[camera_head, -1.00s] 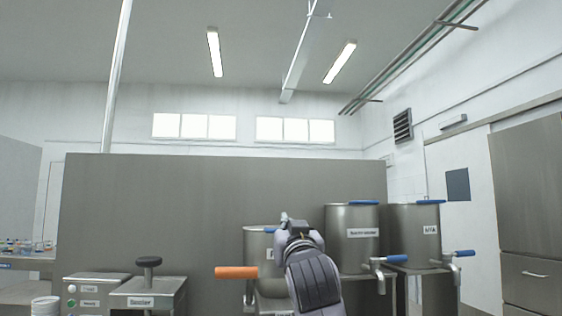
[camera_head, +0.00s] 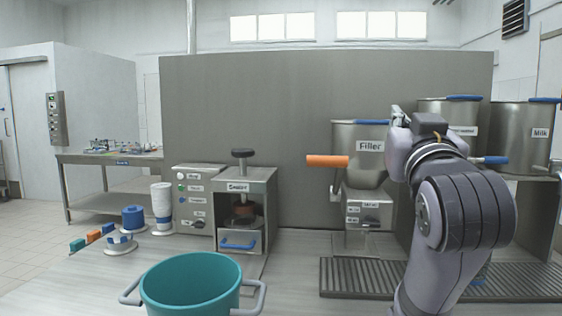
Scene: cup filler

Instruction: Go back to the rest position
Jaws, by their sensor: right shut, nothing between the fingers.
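My right arm rises at the right of the head view. Its right gripper (camera_head: 398,114) points away from me, mostly hidden behind my wrist, and is shut and empty. It is in front of the steel filler (camera_head: 345,135), which has an orange handle (camera_head: 327,161), close to the filler's right edge in the picture. I cannot tell the gap between them. My left gripper is not in view.
A teal pot (camera_head: 191,285) with two side handles stands at the front of the table. The sealer (camera_head: 246,187) stands behind it. White cups (camera_head: 161,200) are stacked left of the sealer.

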